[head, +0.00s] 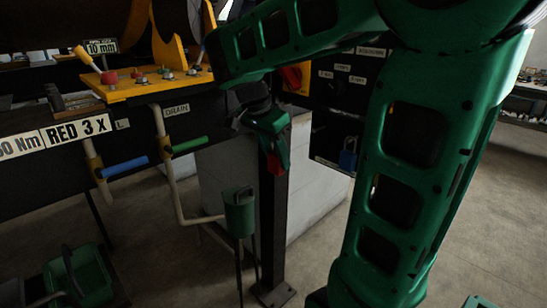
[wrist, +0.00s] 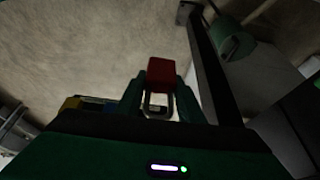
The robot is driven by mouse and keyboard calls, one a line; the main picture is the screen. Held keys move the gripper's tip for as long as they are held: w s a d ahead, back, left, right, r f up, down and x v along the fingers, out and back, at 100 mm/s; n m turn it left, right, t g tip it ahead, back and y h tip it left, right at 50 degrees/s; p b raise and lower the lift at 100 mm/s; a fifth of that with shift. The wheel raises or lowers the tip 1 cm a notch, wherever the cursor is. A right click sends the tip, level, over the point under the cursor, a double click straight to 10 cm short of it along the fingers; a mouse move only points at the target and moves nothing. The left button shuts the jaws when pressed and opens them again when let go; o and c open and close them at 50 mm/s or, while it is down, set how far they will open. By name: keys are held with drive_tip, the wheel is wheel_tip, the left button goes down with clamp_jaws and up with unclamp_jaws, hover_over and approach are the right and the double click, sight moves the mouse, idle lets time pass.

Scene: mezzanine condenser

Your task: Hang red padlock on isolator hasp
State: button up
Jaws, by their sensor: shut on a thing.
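My gripper (head: 273,146) points downward in the middle of the head view, shut on the red padlock (head: 275,164). In the wrist view the red padlock (wrist: 161,72) sits between the two green fingers, its body beyond the fingertips and its pale shackle (wrist: 158,105) toward the palm. The isolator panel (head: 325,115) is a dark box behind and right of my gripper. A red handle on a yellow plate (head: 293,77) shows at its left part, half hidden by my arm. I cannot make out the hasp. The padlock is apart from the panel.
A blue padlock (head: 348,154) hangs low on the panel. A dark post (head: 274,220) stands below my gripper. Left are a yellow shelf with knobs (head: 160,84), blue (head: 124,167) and green (head: 190,145) valve handles and a green container (head: 239,212). Floor is clear at right.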

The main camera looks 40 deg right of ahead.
drive_tip(key=shift+r, duration=0.75)
drive_tip(key=shift+a, duration=0.15)
drive_tip(key=a, duration=0.7)
drive_tip(key=shift+s+r, duration=0.2)
drive_tip(key=shift+s, duration=0.05)
idle(0.3)
drive_tip(key=shift+a, duration=0.1)
idle(0.6)
